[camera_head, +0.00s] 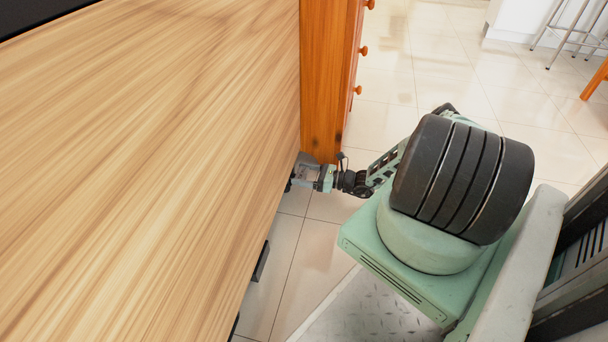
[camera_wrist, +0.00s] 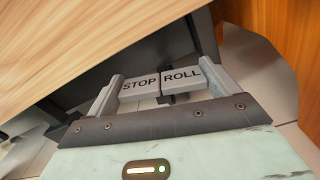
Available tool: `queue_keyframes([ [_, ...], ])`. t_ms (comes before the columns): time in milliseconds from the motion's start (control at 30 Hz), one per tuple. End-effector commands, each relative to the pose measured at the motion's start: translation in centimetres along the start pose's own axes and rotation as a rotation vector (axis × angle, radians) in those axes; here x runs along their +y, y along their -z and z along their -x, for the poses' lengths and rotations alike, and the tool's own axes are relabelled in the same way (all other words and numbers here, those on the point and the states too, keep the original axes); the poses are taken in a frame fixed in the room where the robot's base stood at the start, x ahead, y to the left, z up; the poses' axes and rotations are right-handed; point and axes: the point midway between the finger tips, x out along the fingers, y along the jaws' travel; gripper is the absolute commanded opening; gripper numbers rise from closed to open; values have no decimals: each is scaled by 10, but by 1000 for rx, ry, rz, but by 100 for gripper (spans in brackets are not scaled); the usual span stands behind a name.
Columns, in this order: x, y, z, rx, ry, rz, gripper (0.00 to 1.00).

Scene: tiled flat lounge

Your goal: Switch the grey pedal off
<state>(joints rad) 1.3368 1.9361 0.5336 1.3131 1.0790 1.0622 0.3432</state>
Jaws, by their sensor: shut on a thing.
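The grey pedal (camera_wrist: 141,84) shows in the wrist view as two light grey blocks side by side. The left block reads STOP and the right block (camera_wrist: 181,78) reads ROLL. A thin dark gap parts them, and a small dark piece shows below. My gripper (camera_wrist: 161,74) is shut on the pedal, with one finger at the outer end of each block. In the head view my gripper (camera_head: 299,174) is low at the edge of the wooden top, where the pedal is hidden or too small to make out.
A large wood-grain top (camera_head: 150,150) fills the left. An orange wooden cabinet (camera_head: 325,80) with round knobs stands just beyond my gripper. In the wrist view, a dark frame (camera_wrist: 130,62) runs under the wooden edge. The tiled floor (camera_head: 420,70) is open beyond, with stools at the top right.

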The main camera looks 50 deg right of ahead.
Motion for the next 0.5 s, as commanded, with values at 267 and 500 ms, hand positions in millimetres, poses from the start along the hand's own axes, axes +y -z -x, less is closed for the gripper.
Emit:
queue_keyframes([
  [267,0,1,0,1,1,-1,100],
  [500,0,-2,18,2,4,0,100],
])
